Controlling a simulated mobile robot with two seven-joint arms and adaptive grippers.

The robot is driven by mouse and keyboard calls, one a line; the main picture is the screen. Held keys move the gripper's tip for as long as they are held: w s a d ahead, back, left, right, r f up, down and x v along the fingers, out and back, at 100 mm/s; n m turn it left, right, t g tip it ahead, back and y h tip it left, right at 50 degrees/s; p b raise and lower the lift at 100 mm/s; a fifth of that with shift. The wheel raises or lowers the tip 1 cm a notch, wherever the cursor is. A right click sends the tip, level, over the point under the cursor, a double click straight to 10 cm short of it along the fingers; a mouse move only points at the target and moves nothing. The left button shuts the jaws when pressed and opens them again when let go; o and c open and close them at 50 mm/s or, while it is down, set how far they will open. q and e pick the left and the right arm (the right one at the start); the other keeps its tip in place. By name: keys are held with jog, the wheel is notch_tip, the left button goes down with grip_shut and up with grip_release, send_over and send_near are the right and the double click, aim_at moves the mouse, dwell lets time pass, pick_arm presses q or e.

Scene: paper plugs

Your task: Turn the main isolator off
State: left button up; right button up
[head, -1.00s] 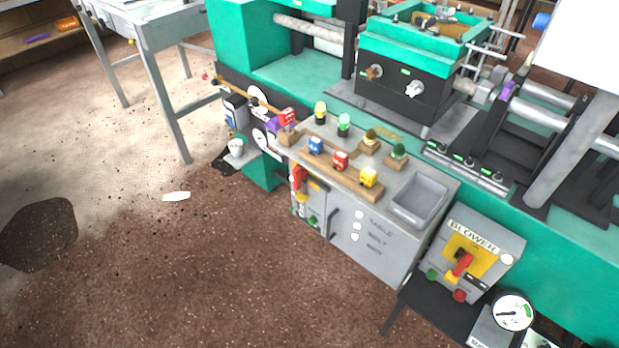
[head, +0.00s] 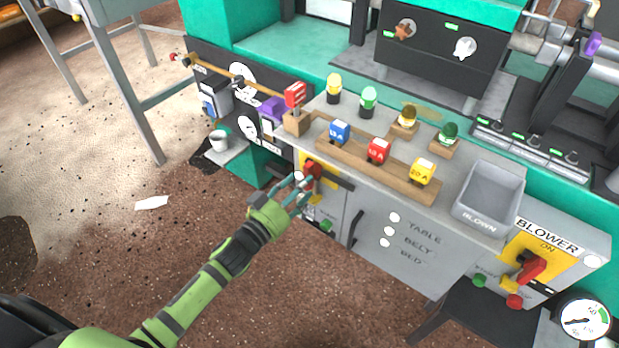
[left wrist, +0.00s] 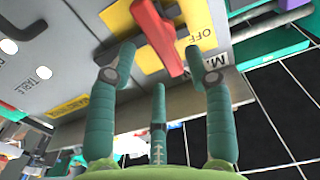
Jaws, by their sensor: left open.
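The main isolator is a red handle (head: 314,174) on a yellow plate (head: 305,159), at the left end of the grey cabinet's front. In the left wrist view the red handle (left wrist: 157,36) crosses a yellow plate (left wrist: 202,22) marked OFF, beside a partly covered label starting "MA". My left gripper (head: 300,188) is open at the handle. In the left wrist view its fingers (left wrist: 160,66) spread on both sides of the handle's lower end; I cannot tell whether they touch it. My right gripper is out of view.
Plugs in wooden holders and a grey bin (head: 488,198) stand on the cabinet top. A dark pull handle (head: 356,230) projects from the cabinet front. The blower switch box (head: 570,252) is at the right. Open brown floor lies in front.

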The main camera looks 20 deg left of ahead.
pick_arm(q)
jog(key=x, duration=0.3)
jog(key=shift+w+d, duration=0.1)
jog(key=shift+w, duration=0.2)
jog(key=shift+c, duration=0.4)
grip_shut()
